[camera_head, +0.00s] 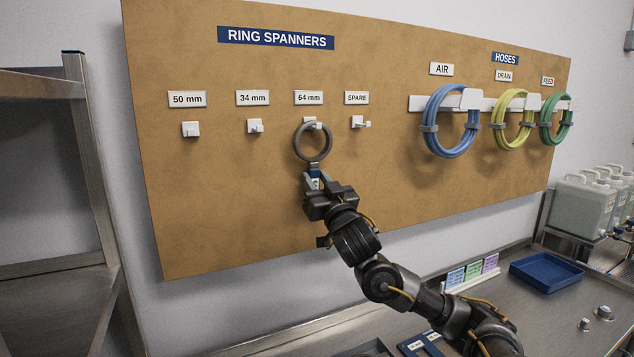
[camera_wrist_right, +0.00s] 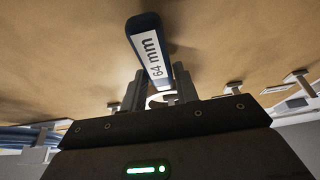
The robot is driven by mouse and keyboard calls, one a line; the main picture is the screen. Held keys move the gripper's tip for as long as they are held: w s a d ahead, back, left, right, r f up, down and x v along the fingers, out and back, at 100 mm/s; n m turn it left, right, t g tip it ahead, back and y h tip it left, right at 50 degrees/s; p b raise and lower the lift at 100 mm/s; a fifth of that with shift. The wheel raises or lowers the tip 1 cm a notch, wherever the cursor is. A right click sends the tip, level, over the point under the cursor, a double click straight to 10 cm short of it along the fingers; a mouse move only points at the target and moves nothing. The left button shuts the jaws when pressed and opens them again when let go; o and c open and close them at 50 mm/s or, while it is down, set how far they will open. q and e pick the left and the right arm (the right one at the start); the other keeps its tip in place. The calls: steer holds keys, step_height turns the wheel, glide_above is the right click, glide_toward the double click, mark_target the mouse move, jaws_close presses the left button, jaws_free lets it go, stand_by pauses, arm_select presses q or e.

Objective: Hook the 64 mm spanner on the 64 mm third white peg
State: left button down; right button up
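The 64 mm spanner (camera_head: 297,146) is a grey ring on a dark blue handle, held upright with its ring uppermost. My right gripper (camera_head: 316,184) is shut on its handle, below the ring. In the right wrist view the handle (camera_wrist_right: 149,45) with its white "64 mm" label sits between the fingers. The third white peg (camera_head: 312,121), under the 64 mm label (camera_head: 309,98), overlaps the top of the ring in the head view. I cannot tell whether the ring is around the peg or just in front of it. My left gripper is not in view.
Empty white pegs for 50 mm (camera_head: 190,129), 34 mm (camera_head: 255,126) and spare (camera_head: 358,122) flank it on the brown board (camera_head: 230,200). Blue (camera_head: 430,125), yellow and green hoses hang at right. A bench with a blue tray (camera_head: 546,272) lies below; a metal shelf stands left.

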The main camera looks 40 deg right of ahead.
steer(key=o, duration=0.4)
steer(key=shift+s+a+f, duration=0.15)
steer(key=shift+s+f, duration=0.05)
steer(key=shift+f, duration=0.05)
steer(key=b+v, duration=0.5)
steer(key=v, duration=0.5)
steer(key=shift+s+b, duration=0.15)
steer(key=shift+b, duration=0.2)
steer(key=shift+r, duration=0.1)
